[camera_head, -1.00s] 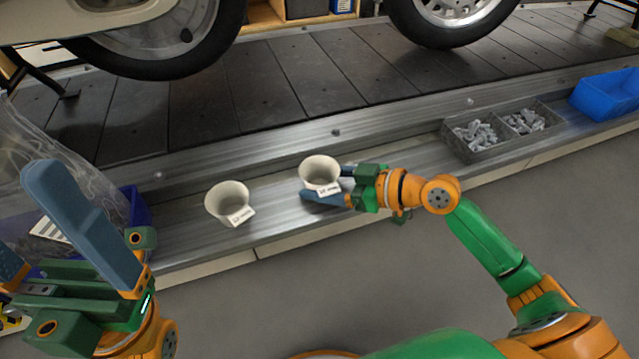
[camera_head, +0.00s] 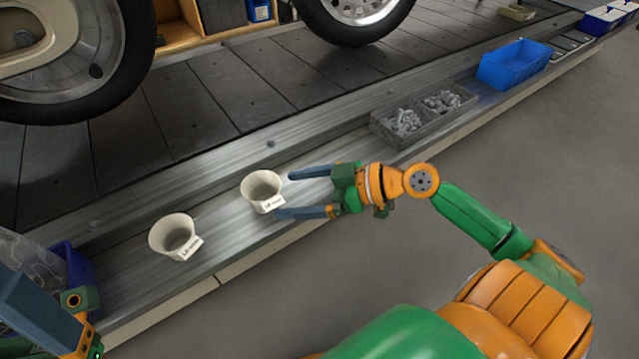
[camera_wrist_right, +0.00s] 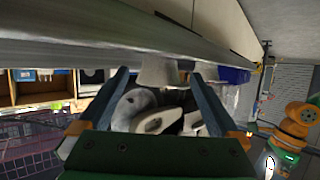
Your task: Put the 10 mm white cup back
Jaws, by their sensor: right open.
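Two white cups with small labels stand upright on the metal ledge (camera_head: 225,232); the lettering is too small to tell which is the 10 mm one. The right cup (camera_head: 255,190) is just beyond my right gripper's (camera_head: 284,194) fingertips. That gripper is open and empty, its fingers pointing left towards this cup. In the right wrist view a white cup (camera_wrist_right: 157,71) shows between and beyond the fingertips (camera_wrist_right: 160,74). The left cup (camera_head: 166,238) stands farther left, apart from the gripper. My left gripper (camera_head: 40,305) is cut off at the lower left, with one finger visible.
A grey two-part bin (camera_head: 402,142) of metal parts stands on the ledge to the right, with a blue bin (camera_head: 515,64) beyond it. Another blue bin (camera_head: 78,268) is at the left end. The dark slat conveyor (camera_head: 230,100) carries a vehicle. The ledge between the right cup and grey bin is clear.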

